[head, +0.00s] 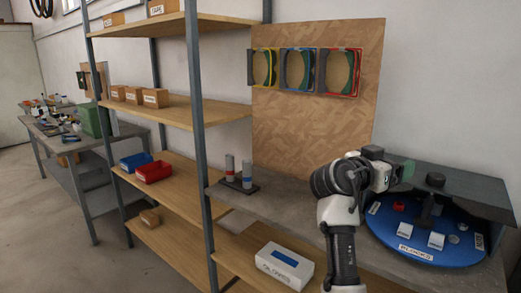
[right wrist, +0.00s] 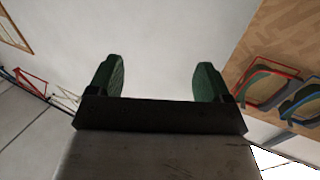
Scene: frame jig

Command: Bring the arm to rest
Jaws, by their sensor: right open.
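My right arm comes up from the lower edge of the head view and bends over the workbench. My right gripper (head: 405,171) is at its end, above the back of the blue round tray. In the right wrist view the two green fingertips of my right gripper (right wrist: 158,80) stand wide apart, with only pale wall behind them. It is open and empty, touching nothing that I can see. My left gripper is not in view.
The blue round tray (head: 412,251) labelled "BLOCKS" holds small parts beside my arm. A board (head: 330,120) on the wall carries yellow, blue and red frames. A metal shelf (head: 185,115) stands left, and a white box (head: 284,264) sits low. Grey cylinders (head: 247,172) stand on the bench.

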